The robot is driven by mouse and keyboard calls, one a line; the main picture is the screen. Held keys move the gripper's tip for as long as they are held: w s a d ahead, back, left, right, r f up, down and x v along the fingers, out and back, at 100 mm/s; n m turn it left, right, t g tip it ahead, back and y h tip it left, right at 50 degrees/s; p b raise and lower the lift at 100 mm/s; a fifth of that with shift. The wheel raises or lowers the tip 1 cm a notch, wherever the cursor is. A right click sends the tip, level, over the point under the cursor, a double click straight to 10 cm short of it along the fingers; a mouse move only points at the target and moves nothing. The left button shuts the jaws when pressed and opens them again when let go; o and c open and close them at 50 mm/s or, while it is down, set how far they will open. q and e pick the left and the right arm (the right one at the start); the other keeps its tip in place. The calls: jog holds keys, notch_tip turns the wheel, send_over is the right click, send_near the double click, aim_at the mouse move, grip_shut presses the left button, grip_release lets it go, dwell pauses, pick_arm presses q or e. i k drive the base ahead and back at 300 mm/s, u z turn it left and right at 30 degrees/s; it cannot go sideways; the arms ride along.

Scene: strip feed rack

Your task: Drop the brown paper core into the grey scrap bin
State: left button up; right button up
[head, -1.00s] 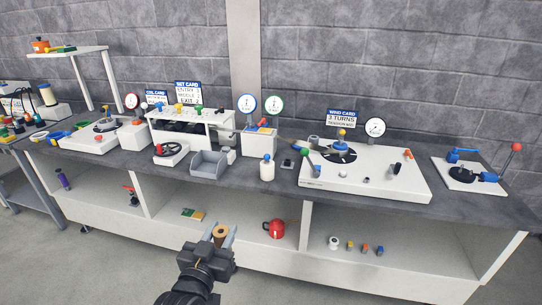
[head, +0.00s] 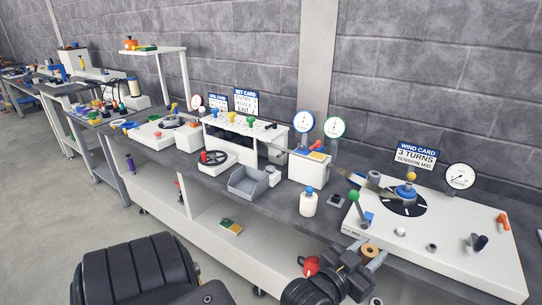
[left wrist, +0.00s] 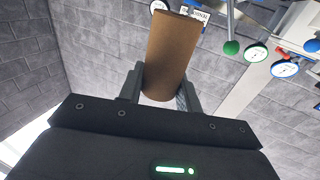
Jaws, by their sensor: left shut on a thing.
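The brown paper core (head: 369,250) is a short hollow tube. It stands between the fingers of my left gripper (head: 372,259), which is shut on it. In the left wrist view the core (left wrist: 170,55) shows as a plain brown cylinder, slightly tilted, gripped near its lower end by both fingers (left wrist: 160,88). A grey open-topped bin (head: 237,188) sits at the front of the bench, left of my left gripper and apart from it; its inside looks empty. My right gripper is not in view.
A white bottle with a blue cap (head: 308,203) stands between the bin and the winding machine (head: 450,235). A green-knobbed lever (head: 354,196) rises at that machine's left.

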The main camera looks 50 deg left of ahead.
aim_at(245, 188)
jog(key=u, duration=0.45)
jog(key=i, duration=1)
jog(key=u, duration=0.8)
